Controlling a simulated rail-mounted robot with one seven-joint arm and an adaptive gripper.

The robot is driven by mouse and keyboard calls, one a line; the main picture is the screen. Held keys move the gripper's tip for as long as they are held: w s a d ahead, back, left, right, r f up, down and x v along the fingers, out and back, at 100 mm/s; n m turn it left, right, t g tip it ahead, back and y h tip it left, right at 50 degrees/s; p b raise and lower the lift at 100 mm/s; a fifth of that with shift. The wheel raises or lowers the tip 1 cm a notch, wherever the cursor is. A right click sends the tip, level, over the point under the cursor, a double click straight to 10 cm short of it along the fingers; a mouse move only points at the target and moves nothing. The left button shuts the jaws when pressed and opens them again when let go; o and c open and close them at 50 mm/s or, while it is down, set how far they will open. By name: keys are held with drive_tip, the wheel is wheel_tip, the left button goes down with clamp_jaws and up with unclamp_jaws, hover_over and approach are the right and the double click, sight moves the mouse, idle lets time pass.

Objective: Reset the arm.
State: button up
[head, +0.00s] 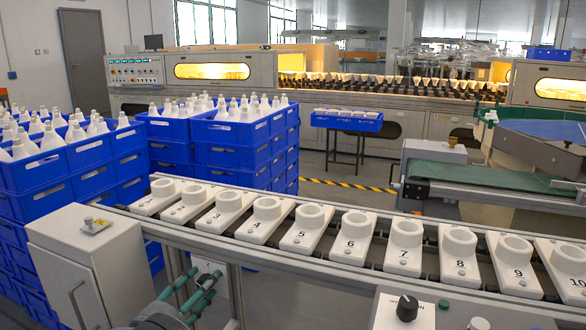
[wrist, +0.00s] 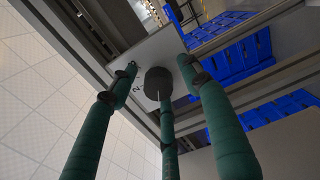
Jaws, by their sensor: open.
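My gripper (head: 203,281) shows at the bottom of the head view, in front of the conveyor's near side. It has three green fingers, and they are spread apart with nothing held between them. In the wrist view the gripper (wrist: 158,72) points at a light panel (wrist: 140,58) with a dark round knob (wrist: 158,84). The knob appears between the fingertips, close to the middle finger; I cannot tell whether they touch. In the head view a pale panel (head: 210,268) under the conveyor sits just behind the fingers.
A conveyor (head: 330,262) carries numbered white sockets (head: 350,238) across the front. A grey cabinet (head: 90,268) stands left of my gripper, and a control box with a black knob (head: 407,308) is at right. Blue crates (head: 225,130) with white bulbs are stacked behind.

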drive_tip(key=v, duration=1.2)
drive_tip(key=x, duration=1.3)
drive_tip(key=b, duration=0.1)
drive_tip(key=m+b, duration=0.1)
drive_tip(key=shift+s+a+f+b, duration=0.15)
drive_tip(key=shift+s+f+b, duration=0.05)
drive_tip(key=shift+f+b, duration=0.2)
drive_tip(key=shift+s+m+b, duration=0.1)
drive_tip(key=shift+m+b, duration=0.55)
drive_tip(key=shift+m, duration=0.15)
drive_tip(key=m+b, duration=0.4)
drive_tip(key=shift+r, duration=0.1)
drive_tip(key=m+b, duration=0.1)
drive_tip(key=m, duration=0.2)
drive_tip(key=m+b, duration=0.1)
drive_tip(key=m, duration=0.1)
drive_tip(key=shift+r+b, duration=0.25)
drive_tip(key=shift+b, duration=0.05)
drive_tip(key=s+a+n+p, duration=0.1)
drive_tip(key=s+a+p, duration=0.2)
drive_tip(key=s, duration=0.6)
drive_tip(key=shift+s+a+n+y+p, duration=0.15)
drive_tip(key=shift+a+n+y+p, duration=0.2)
drive_tip(key=shift+a, duration=0.45)
